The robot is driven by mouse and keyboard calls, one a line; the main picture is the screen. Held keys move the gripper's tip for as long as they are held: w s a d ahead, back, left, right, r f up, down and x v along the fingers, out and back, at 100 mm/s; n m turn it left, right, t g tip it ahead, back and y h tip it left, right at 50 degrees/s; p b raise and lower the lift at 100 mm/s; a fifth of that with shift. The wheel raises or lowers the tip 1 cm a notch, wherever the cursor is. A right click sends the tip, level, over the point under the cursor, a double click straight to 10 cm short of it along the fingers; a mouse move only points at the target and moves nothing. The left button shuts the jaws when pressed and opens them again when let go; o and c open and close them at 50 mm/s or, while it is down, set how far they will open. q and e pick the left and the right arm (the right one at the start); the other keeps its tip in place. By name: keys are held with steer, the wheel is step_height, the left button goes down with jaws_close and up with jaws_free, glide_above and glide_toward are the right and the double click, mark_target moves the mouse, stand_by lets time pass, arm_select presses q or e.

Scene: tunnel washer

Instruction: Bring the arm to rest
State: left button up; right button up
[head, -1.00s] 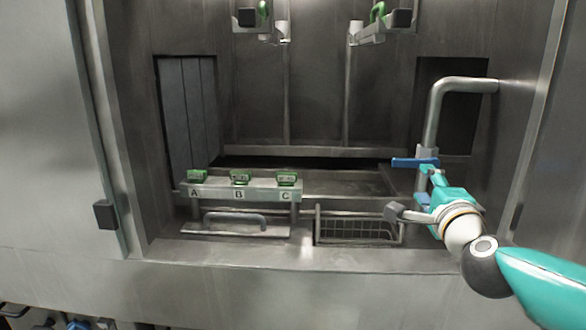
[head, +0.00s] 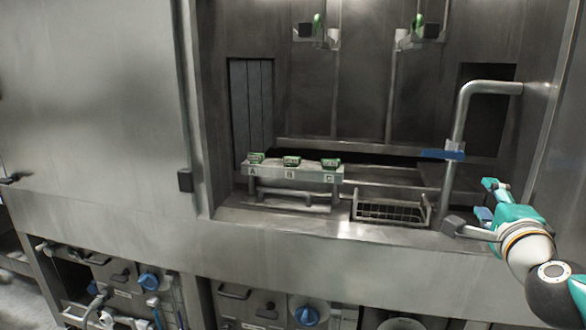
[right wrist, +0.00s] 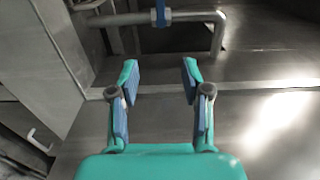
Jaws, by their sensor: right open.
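My right arm (head: 528,248) comes in from the lower right in the head view. Its gripper (head: 485,201) is in front of the washer opening, apart from the blue handle (head: 442,155) on the bent pipe (head: 462,120). In the right wrist view the two fingers (right wrist: 160,85) stand wide apart with nothing between them. The blue handle also shows there (right wrist: 161,17), beyond the fingertips. My left gripper is not in view.
A rack (head: 292,173) with green blocks marked A, B and C stands on the ledge. A wire basket (head: 391,212) is right of it. Two fixtures with green parts (head: 424,30) hang above. Panels with blue knobs (head: 307,316) lie below.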

steer(key=w+a+f+n+g+y, duration=0.1)
steer(key=w+a+f+g, duration=0.1)
steer(key=f, duration=1.1)
steer(key=w+a+f+n+g+y, duration=0.1)
steer(key=w+a+f+n+g, duration=0.15)
steer(key=f, duration=0.95)
steer(key=s+a+f+n+g+y, duration=0.1)
steer(key=s+a+f+g, duration=0.15)
steer(key=f, duration=0.55)
steer(key=s+a+f+n+g+y, duration=0.1)
steer(key=s+a+f+n, duration=0.15)
steer(key=f, duration=0.45)
steer(key=s+a+f+n+g+y, duration=0.1)
steer(key=s+a+f+g, duration=0.15)
steer(key=f, duration=0.55)
steer(key=s+a+f+n+g+y, duration=0.1)
steer(key=s+a+f+n+g, duration=0.25)
steer(key=s+f, duration=0.5)
steer(key=s+a+f+n+g+y, duration=0.25)
steer(key=s+a+f, duration=0.25)
steer(key=s, duration=0.7)
steer(key=s+a+n, duration=0.1)
steer(key=s+n, duration=0.3)
steer(key=n, duration=0.1)
step_height(320, 180, up, 13)
steer(key=p, duration=1.2)
steer(key=shift+w+r+p, duration=0.15)
steer(key=shift+w+p, duration=0.15)
steer(key=shift+p, duration=0.05)
